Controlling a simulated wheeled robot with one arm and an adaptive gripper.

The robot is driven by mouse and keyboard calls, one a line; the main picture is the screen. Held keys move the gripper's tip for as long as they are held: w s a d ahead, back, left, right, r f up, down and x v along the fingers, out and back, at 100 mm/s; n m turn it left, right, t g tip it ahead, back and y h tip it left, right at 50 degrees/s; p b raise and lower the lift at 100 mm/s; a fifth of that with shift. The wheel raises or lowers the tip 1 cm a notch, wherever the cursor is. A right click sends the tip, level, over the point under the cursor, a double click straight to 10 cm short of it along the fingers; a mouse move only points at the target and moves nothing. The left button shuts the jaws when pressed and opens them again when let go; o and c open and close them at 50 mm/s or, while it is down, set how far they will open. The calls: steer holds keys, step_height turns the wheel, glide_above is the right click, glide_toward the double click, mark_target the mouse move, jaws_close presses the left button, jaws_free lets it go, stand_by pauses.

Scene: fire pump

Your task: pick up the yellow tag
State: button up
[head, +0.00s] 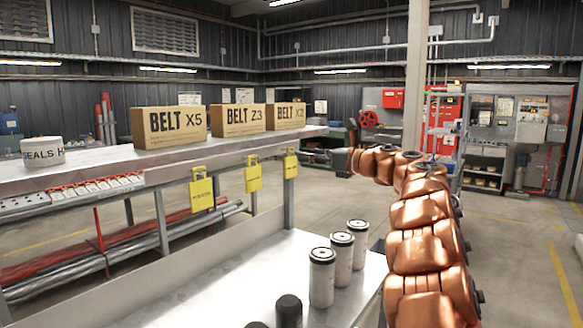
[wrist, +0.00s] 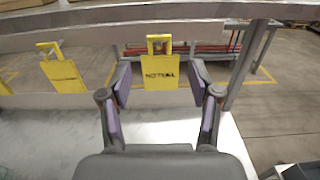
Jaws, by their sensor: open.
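Three yellow tags hang from the front edge of the raised shelf in the head view: a left one (head: 201,193), a middle one (head: 253,178) and a right one (head: 290,165). In the wrist view, one yellow tag (wrist: 162,76) with dark lettering hangs straight ahead, between my open fingers as seen from the camera. Another yellow tag (wrist: 63,73) hangs to its left. My gripper (wrist: 161,84) is open and empty; I cannot tell how far its fingertips are from the tag. In the head view my gripper (head: 341,162) is right of the right tag.
Cardboard boxes (head: 168,126) and a white roll (head: 43,151) stand on the raised shelf (head: 95,165). White canisters (head: 322,280) stand on the lower white top (head: 225,285). A shelf post (wrist: 246,65) stands right of the facing tag. Open floor lies to the right.

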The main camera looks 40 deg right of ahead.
mark_target(290, 150)
steer(key=shift+r+p+x, duration=0.15)
steer(key=shift+p+x, duration=0.8)
steer(key=shift+x, duration=0.95)
steer(key=shift+r+p+x, duration=0.1)
steer(key=shift+p+x, duration=0.8)
steer(key=shift+x, duration=1.05)
steer(key=c, duration=1)
steer(key=shift+a+r, duration=0.1)
steer(key=shift+c, duration=0.2)
